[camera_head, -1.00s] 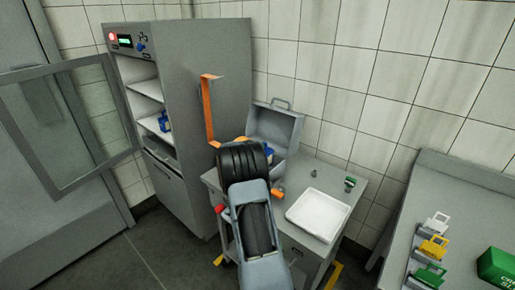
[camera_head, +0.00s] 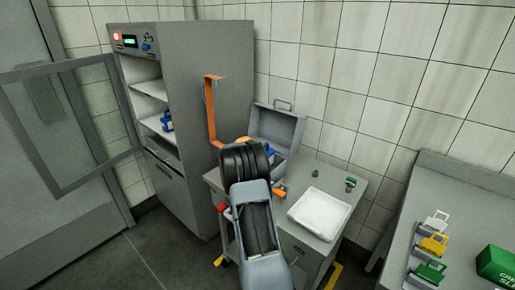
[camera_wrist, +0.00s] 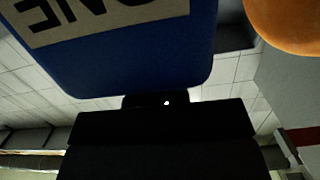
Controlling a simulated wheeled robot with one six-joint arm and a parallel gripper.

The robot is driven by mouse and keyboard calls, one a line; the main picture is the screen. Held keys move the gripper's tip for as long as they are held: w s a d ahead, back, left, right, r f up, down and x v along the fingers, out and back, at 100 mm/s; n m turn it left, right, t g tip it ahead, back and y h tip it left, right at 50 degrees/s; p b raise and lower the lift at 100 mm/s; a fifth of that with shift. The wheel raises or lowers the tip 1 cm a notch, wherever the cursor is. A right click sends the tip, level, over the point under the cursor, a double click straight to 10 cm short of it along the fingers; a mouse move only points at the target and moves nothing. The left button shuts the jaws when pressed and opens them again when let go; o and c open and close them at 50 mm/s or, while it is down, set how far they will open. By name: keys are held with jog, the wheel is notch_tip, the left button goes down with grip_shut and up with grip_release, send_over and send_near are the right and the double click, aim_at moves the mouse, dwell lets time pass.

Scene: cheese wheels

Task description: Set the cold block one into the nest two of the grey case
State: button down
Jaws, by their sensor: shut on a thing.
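A blue block with a pale label (camera_wrist: 110,18) fills the top of the wrist view; the label's dark letters, partly cut off and inverted, look like "ONE". My gripper (camera_wrist: 165,103) is shut on this cold block one (camera_wrist: 140,70). In the head view my arm hides the gripper. The grey case (camera_head: 278,124) stands open on the cart, its lid up at the back. A bit of blue (camera_head: 270,151) shows at the case's front beside my arm; I cannot tell whether it is the held block. The nests are hidden.
A rounded orange thing (camera_wrist: 290,22) is close beside the block. A white tray (camera_head: 319,212) sits on the cart (camera_head: 342,184). The tall grey cabinet (camera_head: 205,100) stands open at left, with a blue item (camera_head: 166,122) on its shelf. Coloured tags (camera_head: 433,245) lie on the right bench.

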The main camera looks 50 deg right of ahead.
jog(key=f, duration=0.3)
jog(key=shift+s, duration=0.35)
jog(key=c, duration=1.4)
grip_release()
jog(key=shift+w+d+f+y, duration=0.2)
jog(key=shift+d+f, duration=0.15)
jog(key=shift+d, duration=0.15)
jog(key=shift+w+d+f+y, duration=0.1)
jog(key=shift+w+d+f, duration=0.15)
jog(key=shift+d, duration=0.25)
jog(key=o, duration=0.4)
jog(key=shift+s+a+r, duration=0.1)
jog(key=shift+a+r, duration=0.3)
jog(key=shift+r, duration=0.05)
jog(key=shift+c, duration=0.2)
